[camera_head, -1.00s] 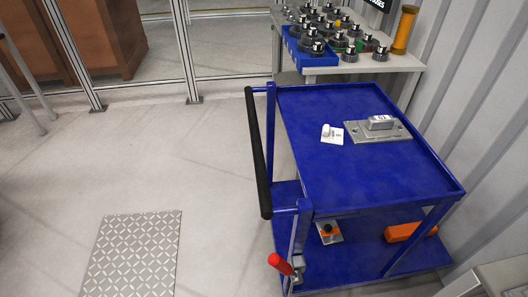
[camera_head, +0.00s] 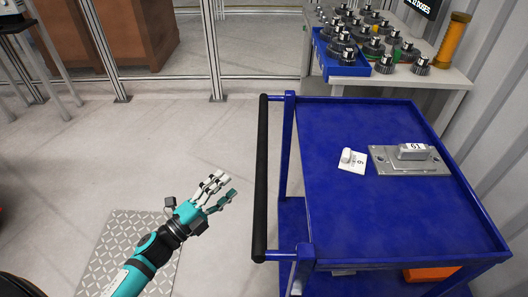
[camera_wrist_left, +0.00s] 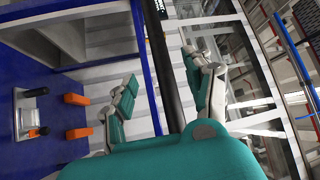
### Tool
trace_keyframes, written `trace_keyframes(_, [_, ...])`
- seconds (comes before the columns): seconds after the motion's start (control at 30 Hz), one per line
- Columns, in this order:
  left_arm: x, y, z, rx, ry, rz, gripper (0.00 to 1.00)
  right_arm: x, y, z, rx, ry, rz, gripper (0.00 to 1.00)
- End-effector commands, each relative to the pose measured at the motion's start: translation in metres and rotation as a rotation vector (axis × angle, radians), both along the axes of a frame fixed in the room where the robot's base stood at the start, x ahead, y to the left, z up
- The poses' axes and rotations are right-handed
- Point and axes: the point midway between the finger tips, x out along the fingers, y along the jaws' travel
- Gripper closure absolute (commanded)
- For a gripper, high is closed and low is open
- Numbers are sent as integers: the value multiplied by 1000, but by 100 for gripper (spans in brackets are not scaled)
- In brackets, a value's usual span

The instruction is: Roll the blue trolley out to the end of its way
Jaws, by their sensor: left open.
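The blue trolley (camera_head: 390,200) stands at the right in the head view, with a black push bar (camera_head: 262,180) along its left side. My left gripper (camera_head: 224,188) is open and empty, left of the push bar and apart from it. In the left wrist view, the black bar (camera_wrist_left: 168,65) runs between the two open teal fingers (camera_wrist_left: 160,95), and the blue trolley (camera_wrist_left: 45,75) fills the left. A plate with a grey block (camera_head: 410,158) and a small white card (camera_head: 351,161) lie on the trolley's top. My right gripper is not in view.
A table (camera_head: 455,80) with a blue bin (camera_head: 338,62) and several dark round parts stands behind the trolley. A corrugated wall (camera_head: 490,130) is close on the right. A metal floor plate (camera_head: 120,235) lies at lower left; the floor left of the trolley is clear.

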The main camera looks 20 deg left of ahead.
Motion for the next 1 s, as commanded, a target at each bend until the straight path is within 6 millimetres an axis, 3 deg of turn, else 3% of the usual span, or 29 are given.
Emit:
trace_keyframes(0.5, [97,-51,21,-2,0,1,47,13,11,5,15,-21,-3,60])
trace_keyframes(0.7, [117,-62,24,-3,3,0,47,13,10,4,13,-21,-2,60])
trace_keyframes(1.0, [123,-65,25,-3,4,1,47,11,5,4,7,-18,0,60])
